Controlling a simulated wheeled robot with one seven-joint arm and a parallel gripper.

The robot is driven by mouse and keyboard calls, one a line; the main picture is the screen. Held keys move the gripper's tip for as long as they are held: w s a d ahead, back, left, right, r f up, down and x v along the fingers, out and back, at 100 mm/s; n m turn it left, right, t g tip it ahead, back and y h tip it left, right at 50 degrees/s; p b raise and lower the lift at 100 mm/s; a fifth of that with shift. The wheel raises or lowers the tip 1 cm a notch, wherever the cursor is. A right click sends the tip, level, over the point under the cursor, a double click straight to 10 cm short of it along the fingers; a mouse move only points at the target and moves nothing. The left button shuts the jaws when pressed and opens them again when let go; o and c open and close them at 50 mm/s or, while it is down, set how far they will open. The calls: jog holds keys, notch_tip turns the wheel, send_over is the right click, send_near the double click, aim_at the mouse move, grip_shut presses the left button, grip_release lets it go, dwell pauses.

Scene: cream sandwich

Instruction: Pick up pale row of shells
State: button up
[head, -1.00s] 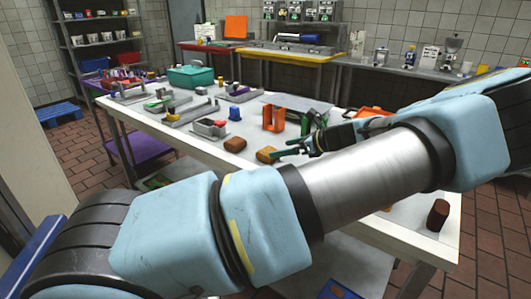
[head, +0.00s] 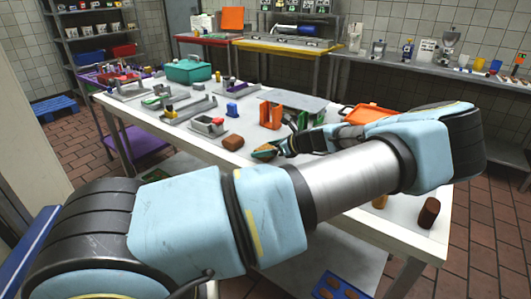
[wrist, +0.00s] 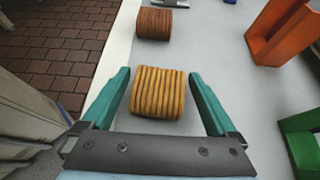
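The pale row of shells (wrist: 158,93) is a tan, ridged block lying on the white table. In the wrist view it sits between the two teal fingers of my gripper (wrist: 159,98). The fingers are spread, with a visible gap on each side of it. In the head view the pale row (head: 264,153) is partly covered by my gripper (head: 284,149), low at the table. A brown ridged row (wrist: 154,22) lies beyond it in the wrist view, and left of it in the head view (head: 233,142).
An orange holder (wrist: 282,32) and a green one (wrist: 303,140) stand right of my gripper in the wrist view. The table edge (wrist: 118,55) runs close on the left, with brick floor beyond. A dark brown cylinder (head: 429,212) stands at the table's right end.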

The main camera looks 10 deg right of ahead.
jog(key=c, duration=1.2)
jog(key=shift+o, duration=0.2)
